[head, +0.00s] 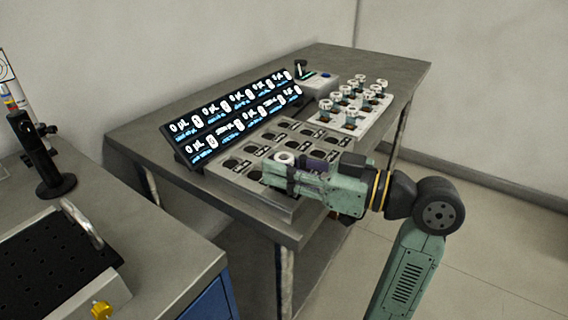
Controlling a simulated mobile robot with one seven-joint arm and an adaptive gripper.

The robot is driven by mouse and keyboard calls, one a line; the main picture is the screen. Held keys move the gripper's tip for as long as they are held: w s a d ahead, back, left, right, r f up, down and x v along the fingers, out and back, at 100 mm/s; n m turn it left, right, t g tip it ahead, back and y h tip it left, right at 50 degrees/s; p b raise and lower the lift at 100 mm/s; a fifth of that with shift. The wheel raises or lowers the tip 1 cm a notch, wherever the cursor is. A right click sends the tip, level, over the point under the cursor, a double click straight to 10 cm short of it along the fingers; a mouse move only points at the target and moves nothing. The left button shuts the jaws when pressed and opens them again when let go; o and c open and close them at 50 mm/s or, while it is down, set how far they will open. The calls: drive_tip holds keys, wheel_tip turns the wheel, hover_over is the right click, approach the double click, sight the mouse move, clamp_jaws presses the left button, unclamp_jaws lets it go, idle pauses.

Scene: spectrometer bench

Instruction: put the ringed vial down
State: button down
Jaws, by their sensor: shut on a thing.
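The vial (284,158) in my gripper shows mostly as a white ring-shaped top; its body is hidden by the fingers. My gripper (280,173) is shut on it, over the front part of a grey block (222,178) with rows of dark round wells. I cannot tell whether the vial's bottom touches the block or hangs above a well.
A dark display (236,116) with lit readouts stands behind the block. A light rack (372,122) with several white-topped vials stands to the right, beside a small device (318,82). Another bench (170,270) with a black perforated plate (60,262) is at lower left.

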drive_tip(key=shift+f, duration=0.25)
drive_tip(key=shift+f+b, duration=0.15)
drive_tip(key=shift+b, duration=0.15)
drive_tip(key=c, duration=1.3)
unclamp_jaws()
drive_tip(key=shift+c, duration=0.2)
drive_tip(key=shift+r+p, duration=0.3)
drive_tip(key=shift+s+d+f, duration=0.1)
drive_tip(key=shift+d, duration=0.2)
drive_tip(key=b+v, duration=0.3)
drive_tip(key=v, duration=0.8)
drive_tip(key=shift+d, duration=0.2)
